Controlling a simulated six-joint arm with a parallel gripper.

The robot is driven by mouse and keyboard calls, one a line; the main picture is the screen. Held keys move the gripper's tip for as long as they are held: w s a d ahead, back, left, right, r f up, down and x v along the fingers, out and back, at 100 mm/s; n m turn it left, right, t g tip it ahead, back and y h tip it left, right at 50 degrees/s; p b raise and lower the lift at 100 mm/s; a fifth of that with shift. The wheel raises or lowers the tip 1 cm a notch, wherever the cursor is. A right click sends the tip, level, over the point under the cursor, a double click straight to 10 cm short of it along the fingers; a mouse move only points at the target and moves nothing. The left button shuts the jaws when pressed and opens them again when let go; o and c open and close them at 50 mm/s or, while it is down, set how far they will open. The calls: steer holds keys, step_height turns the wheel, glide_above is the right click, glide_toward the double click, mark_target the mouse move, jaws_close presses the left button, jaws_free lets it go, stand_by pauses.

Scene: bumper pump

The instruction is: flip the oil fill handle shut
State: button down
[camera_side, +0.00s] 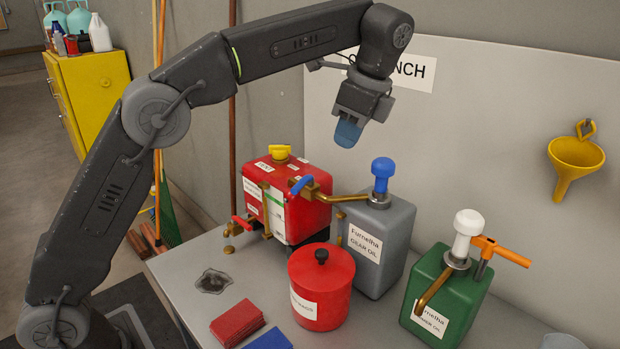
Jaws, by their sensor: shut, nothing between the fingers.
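My gripper (348,133), with blue fingertips, is shut and empty. It hangs in the air above the red tank (270,208), up and left of the blue pump knob (383,168), touching nothing. The red tank has a yellow cap (279,152) and two brass valves. One valve has a blue lever handle (301,185) at the tank's upper right. The other has a red lever handle (243,223) at its lower left, above a spout. I cannot read which is the oil fill handle. Whether either valve is open or shut is unclear.
A grey gear oil can (374,255) with a brass spout stands right of the tank. A green can (447,295) has a white pump knob and orange handle (500,251). A red lidded canister (321,290) stands in front. A yellow funnel (574,160) hangs on the wall.

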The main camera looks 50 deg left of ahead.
mark_target(297, 186)
steer(key=s+a+f, duration=0.2)
steer(key=a+f, duration=0.4)
steer(key=f, duration=0.4)
steer(key=shift+s+a, duration=0.15)
steer(key=shift+s, duration=0.15)
steer(key=shift+f, duration=0.1)
steer(key=m, duration=0.1)
steer(key=s+a+m, duration=0.1)
steer(key=m, duration=0.1)
steer(key=shift+a+t, duration=0.2)
steer(key=shift+t, duration=0.2)
steer(key=shift+s+a, duration=0.25)
steer(key=shift+a, duration=0.15)
steer(key=shift+d, duration=0.1)
